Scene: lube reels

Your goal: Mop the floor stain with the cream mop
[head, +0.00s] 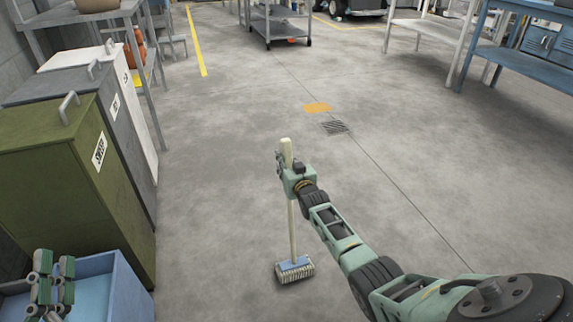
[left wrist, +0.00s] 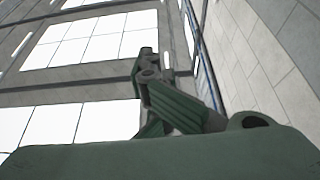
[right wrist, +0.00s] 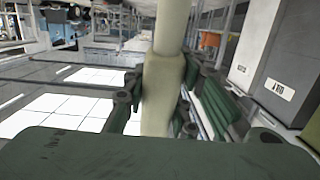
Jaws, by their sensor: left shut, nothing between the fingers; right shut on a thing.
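The mop has a cream handle (head: 292,228) and a blue head with pale bristles (head: 294,270) low on the floor in the head view. The handle stands nearly upright. My right gripper (head: 289,172) is shut around its upper part. The handle (right wrist: 163,85) also fills the middle of the right wrist view, between the fingers. A flat orange patch (head: 317,107) lies on the floor farther ahead; I cannot tell for sure that it is the stain. My left gripper (head: 52,280) is shut and empty at the lower left, above a blue bin. Its fingers (left wrist: 165,100) show in the left wrist view.
Green, grey and white bins (head: 60,150) and the blue bin (head: 128,285) line the left side. A cart (head: 280,25) stands at the back, benches (head: 525,62) at the right. The middle floor is clear.

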